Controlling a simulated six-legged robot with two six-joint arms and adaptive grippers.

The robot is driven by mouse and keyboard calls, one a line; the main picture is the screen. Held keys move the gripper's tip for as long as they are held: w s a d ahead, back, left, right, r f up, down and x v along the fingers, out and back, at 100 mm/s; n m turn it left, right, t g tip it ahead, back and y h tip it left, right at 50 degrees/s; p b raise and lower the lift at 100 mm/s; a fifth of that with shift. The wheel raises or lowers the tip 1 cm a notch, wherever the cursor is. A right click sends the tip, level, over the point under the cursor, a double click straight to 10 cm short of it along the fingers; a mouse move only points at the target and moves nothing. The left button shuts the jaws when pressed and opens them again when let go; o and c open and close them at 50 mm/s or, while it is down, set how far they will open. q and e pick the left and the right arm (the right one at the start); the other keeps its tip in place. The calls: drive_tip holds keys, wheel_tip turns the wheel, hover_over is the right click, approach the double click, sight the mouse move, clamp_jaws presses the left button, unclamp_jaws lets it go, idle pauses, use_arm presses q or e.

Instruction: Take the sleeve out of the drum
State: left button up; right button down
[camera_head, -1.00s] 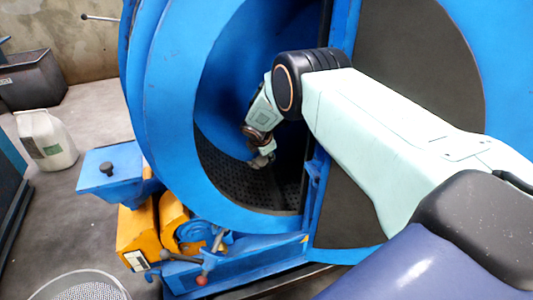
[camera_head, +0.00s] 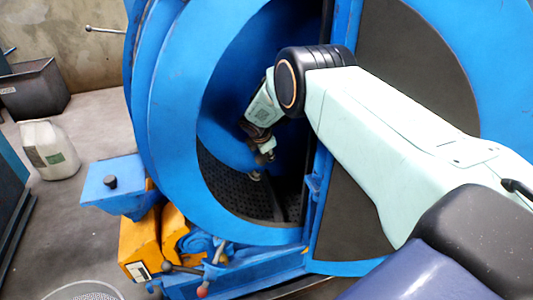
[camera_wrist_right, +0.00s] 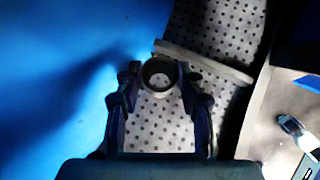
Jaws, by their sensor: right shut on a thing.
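The blue drum (camera_head: 170,120) stands with its round mouth open towards me, and its lower inside wall is dark and perforated. My right arm reaches in through the mouth. My right gripper (camera_head: 262,168) is inside the drum, pointing down. In the right wrist view my right gripper (camera_wrist_right: 159,82) is shut on the sleeve (camera_wrist_right: 148,80), a short metal ring seen end-on between the fingertips. The sleeve shows small and pale at the fingertips in the head view (camera_head: 255,177). The perforated wall (camera_wrist_right: 215,30) lies behind it. My left gripper is not in view.
A dark door panel (camera_head: 345,215) borders the mouth on the right, close to my arm. A raised bar (camera_wrist_right: 205,62) crosses the perforated wall. A blue tray (camera_head: 112,185), levers and a yellow housing sit below left. A white jug (camera_head: 48,150) stands on the floor.

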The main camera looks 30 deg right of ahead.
drive_tip(key=w+a+r, duration=0.1)
drive_tip(key=a, duration=0.6)
drive_tip(key=shift+w+r, duration=0.3)
drive_tip(key=shift+w, duration=0.05)
drive_tip(key=shift+d, duration=0.1)
